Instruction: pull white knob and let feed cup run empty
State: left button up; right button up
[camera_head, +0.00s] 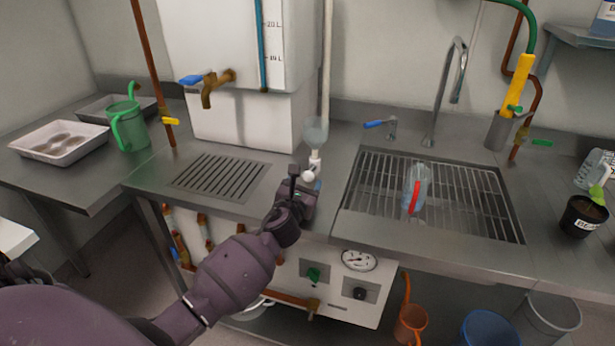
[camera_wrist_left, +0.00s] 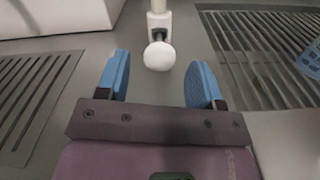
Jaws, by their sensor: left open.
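The white knob (camera_wrist_left: 159,56) is a round ball on a short stem in the left wrist view. It also shows in the head view (camera_head: 308,175), at the front of a white fitting. Above the fitting is a clear rounded cup (camera_head: 315,131), which seems to be the feed cup; its fill level is too small to tell. My left gripper (camera_wrist_left: 162,78) is open, its blue fingers on either side of the knob's line, with the knob just beyond and between the tips. I see no contact with the knob. My right gripper is not in view.
A slotted drain (camera_head: 219,177) lies left of the knob. A sink grate (camera_head: 465,200) with a clear, red-marked vessel (camera_head: 415,188) lies right. A white tank (camera_head: 240,50) with a brass tap (camera_head: 213,88) stands behind. A green jug (camera_head: 128,126) stands far left.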

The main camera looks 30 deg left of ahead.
pick_arm(q)
jog(key=v, duration=0.5)
jog(key=shift+s+d, duration=0.1)
jog(key=shift+s, duration=0.3)
jog(key=shift+p+v, duration=0.3)
jog(key=shift+v, duration=0.5)
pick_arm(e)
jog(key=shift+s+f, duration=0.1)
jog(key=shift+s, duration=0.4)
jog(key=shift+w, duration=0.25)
